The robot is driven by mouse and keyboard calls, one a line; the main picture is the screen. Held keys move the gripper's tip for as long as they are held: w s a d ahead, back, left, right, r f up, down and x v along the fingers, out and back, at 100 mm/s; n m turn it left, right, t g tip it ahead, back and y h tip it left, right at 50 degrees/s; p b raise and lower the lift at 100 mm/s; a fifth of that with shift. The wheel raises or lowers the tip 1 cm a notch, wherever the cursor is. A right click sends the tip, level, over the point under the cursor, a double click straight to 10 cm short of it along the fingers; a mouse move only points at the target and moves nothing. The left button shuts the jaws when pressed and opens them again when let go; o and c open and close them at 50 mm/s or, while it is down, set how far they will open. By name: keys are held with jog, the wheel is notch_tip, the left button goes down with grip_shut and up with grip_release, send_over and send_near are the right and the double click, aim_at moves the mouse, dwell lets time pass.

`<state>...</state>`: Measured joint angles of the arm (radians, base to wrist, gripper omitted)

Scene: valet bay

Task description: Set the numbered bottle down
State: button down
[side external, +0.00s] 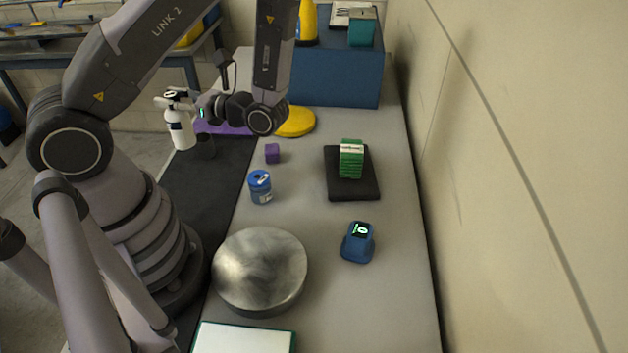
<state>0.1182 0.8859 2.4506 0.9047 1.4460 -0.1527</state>
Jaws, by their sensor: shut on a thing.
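My gripper (180,98) is at the upper left of the side external view. It is shut on a white bottle (181,136) with a dark label, near the bottle's top. The bottle hangs roughly upright, and it appears clear of any surface. It shows in front of the floor and the edge of a dark mat (195,190). No number on it can be read from here. The fingertips are small and partly merge with the bottle's top.
On the grey bench (395,300) stand a blue can (260,188), a purple cube (272,153), a yellow disc (296,122), a green stack (351,162) on a black pad (350,190), a blue device (357,245) and a metal disc (260,265). A blue box (340,80) stands behind.

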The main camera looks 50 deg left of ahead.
jog(key=s+d+r+n+g+h, duration=0.2)
jog(key=d+n+g+h, duration=0.2)
jog(key=d+n+h, duration=0.15)
jog(key=s+d+r+n+g+h, duration=0.25)
jog(key=d+n+g+h, duration=0.2)
jog(key=h, duration=0.25)
jog(key=d+f+n+t+h, duration=0.2)
jog(key=d+n+t+h, duration=0.2)
jog(key=d+n+h, duration=0.85)
jog(key=w+d+f+n+t+h, duration=0.1)
jog(key=w+d+f+t+h, duration=0.3)
jog(key=d, duration=0.7)
jog(key=w+d+f+n+t+h, duration=0.25)
jog(key=w+d+f, duration=0.35)
jog(key=d, duration=0.4)
jog(key=w+d+f+m, duration=0.1)
jog(key=w+d+f, duration=0.2)
jog(key=f, duration=0.5)
jog(key=shift+w+d+t, duration=0.25)
jog(key=shift+d+t, duration=0.15)
jog(key=shift+d, duration=0.1)
